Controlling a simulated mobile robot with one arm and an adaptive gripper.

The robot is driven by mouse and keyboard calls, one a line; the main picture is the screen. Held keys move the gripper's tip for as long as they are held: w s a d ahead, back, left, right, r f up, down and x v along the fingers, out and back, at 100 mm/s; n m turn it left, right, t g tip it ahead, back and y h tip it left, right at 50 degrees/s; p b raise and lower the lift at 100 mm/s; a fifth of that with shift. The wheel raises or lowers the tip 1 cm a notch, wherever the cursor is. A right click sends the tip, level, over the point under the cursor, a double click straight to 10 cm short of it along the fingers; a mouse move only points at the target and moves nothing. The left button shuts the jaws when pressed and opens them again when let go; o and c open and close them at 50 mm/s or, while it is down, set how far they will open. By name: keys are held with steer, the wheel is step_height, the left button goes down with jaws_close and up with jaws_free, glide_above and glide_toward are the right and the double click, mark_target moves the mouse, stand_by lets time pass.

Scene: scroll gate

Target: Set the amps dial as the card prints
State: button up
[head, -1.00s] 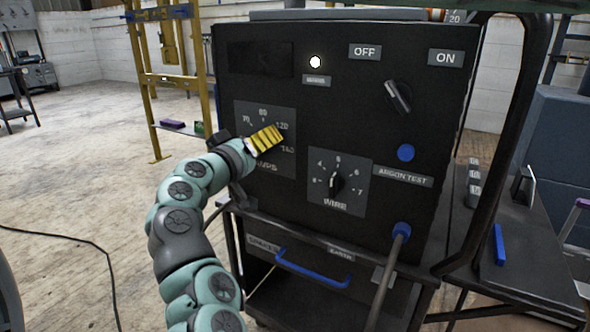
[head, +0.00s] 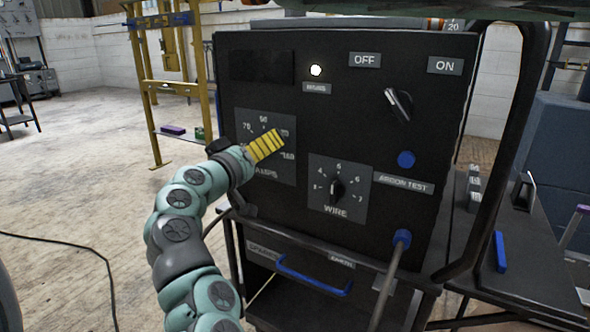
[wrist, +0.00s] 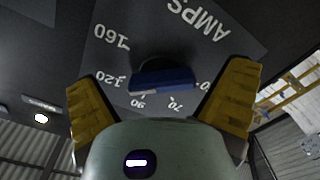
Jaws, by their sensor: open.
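The amps dial plate (head: 249,123) is at the left of the dark machine panel in the head view; my gripper hides its knob there. In the wrist view the plate (wrist: 215,50) shows upside down, with AMPS, 160, 120, 90 and 70 readable. A blue bar knob (wrist: 165,80) lies across its middle, with a pale mark at its left end, towards the 120 and 90 side. My gripper (head: 266,145) has yellow fingers. In the wrist view its jaws (wrist: 163,85) are open, one finger either side of the knob, with visible gaps. I see no card I can identify.
To the right are a wire dial (head: 337,188), a blue argon test button (head: 406,159) and an OFF/ON switch (head: 398,104). A white lamp (head: 316,70) is above. A blue drawer handle (head: 312,275) and a hose plug (head: 402,237) stick out below.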

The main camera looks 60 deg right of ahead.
steer(key=a, duration=1.2)
steer(key=shift+s, duration=0.45)
steer(key=shift+d, duration=0.1)
